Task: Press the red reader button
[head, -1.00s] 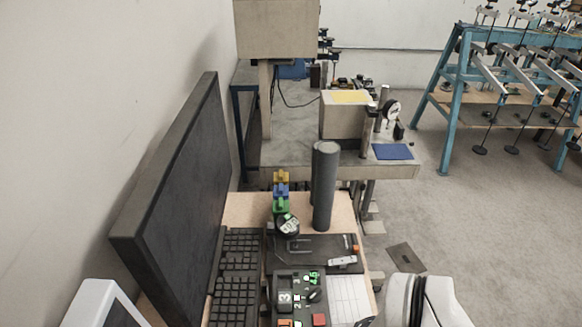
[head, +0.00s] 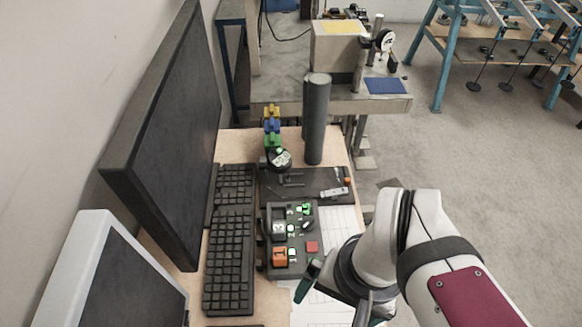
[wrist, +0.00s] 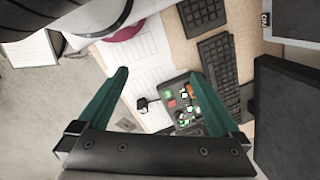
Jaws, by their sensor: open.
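My gripper (head: 340,302) is open and empty, to the near right of the box, apart from the red button. One teal finger shows near the box's lower right corner; the other is mostly hidden by my arm. In the wrist view my gripper (wrist: 159,74) has both fingers spread, and the small red button (wrist: 171,103) shows between them, beyond the fingers.
A black keyboard (head: 230,245) and a large monitor (head: 165,130) stand left of the box. A dark upright cylinder (head: 316,120) and a black tray (head: 310,185) are behind it. White papers (head: 340,225) lie on the right. A grey-framed screen (head: 115,270) is near left.

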